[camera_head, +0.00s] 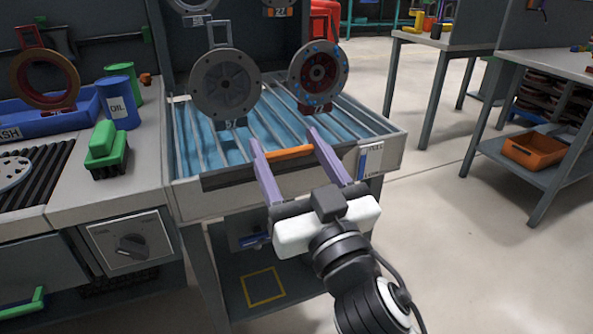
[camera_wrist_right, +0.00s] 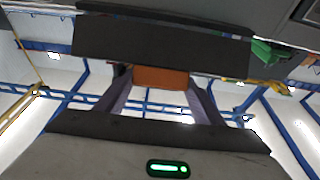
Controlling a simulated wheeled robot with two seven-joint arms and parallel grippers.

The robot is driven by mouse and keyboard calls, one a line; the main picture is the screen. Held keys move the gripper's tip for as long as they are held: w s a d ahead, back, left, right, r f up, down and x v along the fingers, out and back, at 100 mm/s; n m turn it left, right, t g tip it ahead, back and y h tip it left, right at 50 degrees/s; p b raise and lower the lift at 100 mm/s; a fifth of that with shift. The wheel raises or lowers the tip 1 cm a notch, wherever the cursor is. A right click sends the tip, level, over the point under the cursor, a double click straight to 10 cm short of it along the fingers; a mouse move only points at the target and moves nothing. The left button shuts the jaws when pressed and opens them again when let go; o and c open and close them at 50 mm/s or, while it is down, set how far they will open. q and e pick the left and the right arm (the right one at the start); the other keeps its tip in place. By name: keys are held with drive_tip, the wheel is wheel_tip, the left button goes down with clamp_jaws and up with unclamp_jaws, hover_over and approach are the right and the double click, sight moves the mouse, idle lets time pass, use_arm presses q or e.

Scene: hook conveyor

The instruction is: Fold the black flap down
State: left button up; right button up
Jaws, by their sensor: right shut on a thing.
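The black flap (camera_head: 224,178) is a long dark strip along the front edge of the slatted blue-bedded table. It also shows in the right wrist view (camera_wrist_right: 160,42) as a dark panel above the fingers. An orange grip (camera_head: 288,152) sits at the flap's middle, and it shows in the wrist view (camera_wrist_right: 160,77). My right gripper (camera_head: 284,137) reaches in from the front with its purple fingers on either side of the orange grip, shut on it. The flap's exact tilt is hard to tell. My left gripper is not in view.
Two round discs, one grey (camera_head: 225,83) and one with a red centre (camera_head: 318,75), hang just behind the flap. Open floor lies to the right.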

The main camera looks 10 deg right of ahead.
sight(286, 161)
drive_tip(key=shift+s+d+f+b, duration=0.15)
drive_tip(key=shift+s+f, duration=0.2)
drive_tip(key=shift+f, duration=0.15)
drive_tip(key=shift+s+d+f+b, duration=0.1)
drive_tip(key=shift+s+f+b, duration=0.05)
drive_tip(key=shift+s+f, duration=0.3)
drive_tip(key=shift+s+d+f, duration=0.1)
drive_tip(key=shift+s+f, duration=0.1)
drive_tip(key=shift+f, duration=0.3)
drive_tip(key=shift+s+f, duration=0.2)
drive_tip(key=shift+f, duration=0.4)
drive_tip(key=o, duration=1.5)
drive_tip(key=shift+r, duration=0.2)
